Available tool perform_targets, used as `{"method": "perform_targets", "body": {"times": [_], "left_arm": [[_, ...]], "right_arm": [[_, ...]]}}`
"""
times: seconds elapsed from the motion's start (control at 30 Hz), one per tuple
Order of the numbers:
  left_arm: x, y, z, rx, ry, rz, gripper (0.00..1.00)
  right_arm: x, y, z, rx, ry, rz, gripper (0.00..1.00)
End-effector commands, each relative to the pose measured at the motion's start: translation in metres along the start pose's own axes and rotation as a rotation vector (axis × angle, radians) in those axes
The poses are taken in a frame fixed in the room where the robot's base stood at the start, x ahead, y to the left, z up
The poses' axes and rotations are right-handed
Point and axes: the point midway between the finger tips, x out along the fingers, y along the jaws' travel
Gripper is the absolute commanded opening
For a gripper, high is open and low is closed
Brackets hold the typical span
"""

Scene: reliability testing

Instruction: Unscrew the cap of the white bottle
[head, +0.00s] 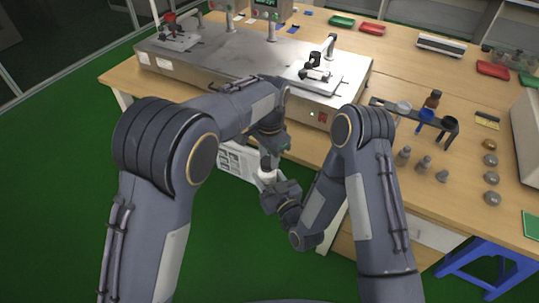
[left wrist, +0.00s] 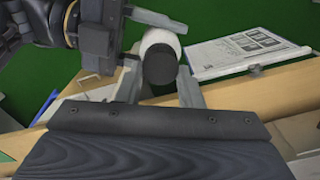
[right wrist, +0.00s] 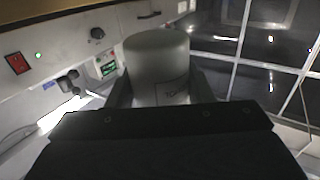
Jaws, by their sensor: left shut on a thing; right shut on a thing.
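The white bottle (head: 267,176) is held in the air between my two grippers, in front of the bench. In the left wrist view its white body (left wrist: 163,40) shows behind its black cap (left wrist: 160,66), with no gap visible between them. My left gripper (left wrist: 160,92) is shut on the cap, one finger on each side; in the head view this gripper (head: 268,157) is above the bottle. My right gripper (head: 272,188) is lower and shut on the bottle's body. In the right wrist view the pale bottle (right wrist: 157,55) stands between its fingers, its label partly hidden.
A wooden bench (head: 395,70) carries a steel machine (head: 240,62) just behind my grippers. A dark rack (head: 425,118) with small bottles stands on the right, with several metal weights near it. A blue stool (head: 490,262) stands at right.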

Motion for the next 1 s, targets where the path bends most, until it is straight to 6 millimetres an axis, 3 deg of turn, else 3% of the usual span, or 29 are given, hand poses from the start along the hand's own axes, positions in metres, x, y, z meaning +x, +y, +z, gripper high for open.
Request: {"method": "perform_targets", "body": {"times": [0.17,0.4,0.53,1.0], "left_arm": [[0.0004,0.0053,-0.0010,-0.096,-0.004,0.011,0.06],[0.0004,0.0033,-0.0019,-0.608,-0.009,0.012,0.06],[0.0003,0.0026,-0.0020,-0.806,-0.010,0.014,0.06],[0.0004,0.0017,-0.0017,-0.831,-0.009,0.012,0.06]], "right_arm": [[0.0014,0.0003,-0.0006,0.000,0.002,0.001,0.00],[0.0017,0.0001,-0.0007,-0.001,0.002,0.000,0.00],[0.0019,-0.0003,-0.0008,-0.001,0.003,-0.001,0.00],[0.0018,-0.0017,-0.0014,-0.001,0.004,-0.004,0.00]]}}
